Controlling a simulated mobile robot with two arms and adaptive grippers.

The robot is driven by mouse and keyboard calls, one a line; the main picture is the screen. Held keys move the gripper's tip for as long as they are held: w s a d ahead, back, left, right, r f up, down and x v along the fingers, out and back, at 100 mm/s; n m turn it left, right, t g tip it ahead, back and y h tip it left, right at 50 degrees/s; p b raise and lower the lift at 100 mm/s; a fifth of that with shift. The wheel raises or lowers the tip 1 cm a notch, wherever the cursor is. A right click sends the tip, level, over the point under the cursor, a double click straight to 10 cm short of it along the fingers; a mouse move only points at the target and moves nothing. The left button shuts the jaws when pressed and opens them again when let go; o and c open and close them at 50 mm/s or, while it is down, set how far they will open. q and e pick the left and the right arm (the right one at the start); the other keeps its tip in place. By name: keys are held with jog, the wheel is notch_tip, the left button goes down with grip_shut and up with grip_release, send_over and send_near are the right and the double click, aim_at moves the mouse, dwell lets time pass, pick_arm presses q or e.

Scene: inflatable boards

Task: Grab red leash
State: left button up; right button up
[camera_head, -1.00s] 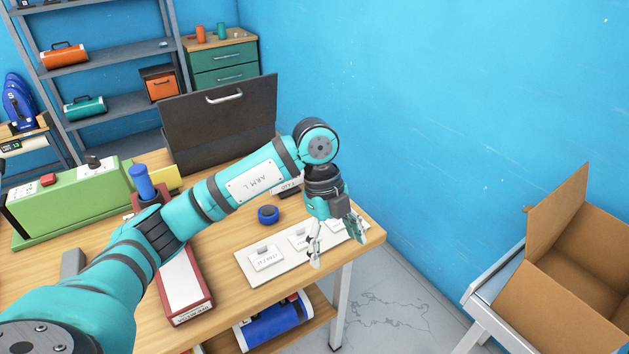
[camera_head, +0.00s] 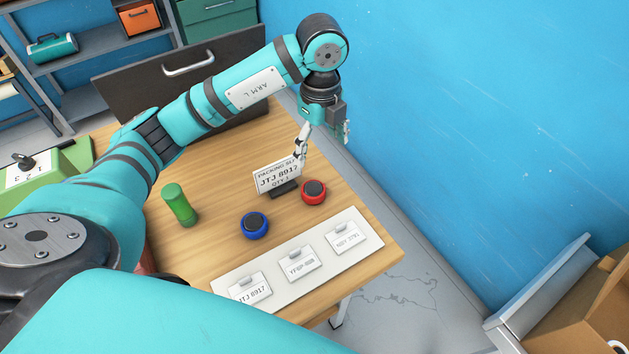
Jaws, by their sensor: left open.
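A small round red coil with a dark centre (camera_head: 313,191), which looks like the red leash, lies on the wooden table just right of the packing slip stand. My left gripper (camera_head: 323,138) is above the table's far right edge, behind and above the red coil. Its fingers are apart, point down and hold nothing. One finger is close to the slip's upper right corner; I cannot tell if they touch. My right gripper is not in view.
A packing slip (camera_head: 277,177) reading JTJ 8917 stands beside the red coil. A blue coil (camera_head: 254,225) and green cylinder (camera_head: 180,205) are to the left. A white board (camera_head: 210,284) with several tags lies in front. An open cardboard box (camera_head: 577,318) is at right.

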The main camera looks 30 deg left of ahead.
pick_arm(q)
jog(key=p, duration=0.1)
send_over(315, 189)
jog(key=f, duration=0.6)
jog(key=shift+d, duration=0.35)
jog(key=f, duration=0.2)
jog(key=f+p, duration=0.1)
jog(key=shift+w+f, duration=0.25)
jog(key=shift+f, duration=0.25)
jog(key=shift+a+f, duration=0.1)
jog(key=shift+f, duration=0.15)
jog(key=f, duration=0.1)
jog(key=f+p, duration=0.1)
jog(key=f, duration=0.2)
jog(key=shift+s+a+f+p, duration=0.2)
jog(key=shift+s+a+p, duration=0.05)
jog(key=shift+a+p, duration=0.1)
jog(key=shift+f, duration=0.15)
jog(key=shift+d, duration=0.1)
jog(key=shift+c, duration=0.8)
jog(key=c, duration=1.1)
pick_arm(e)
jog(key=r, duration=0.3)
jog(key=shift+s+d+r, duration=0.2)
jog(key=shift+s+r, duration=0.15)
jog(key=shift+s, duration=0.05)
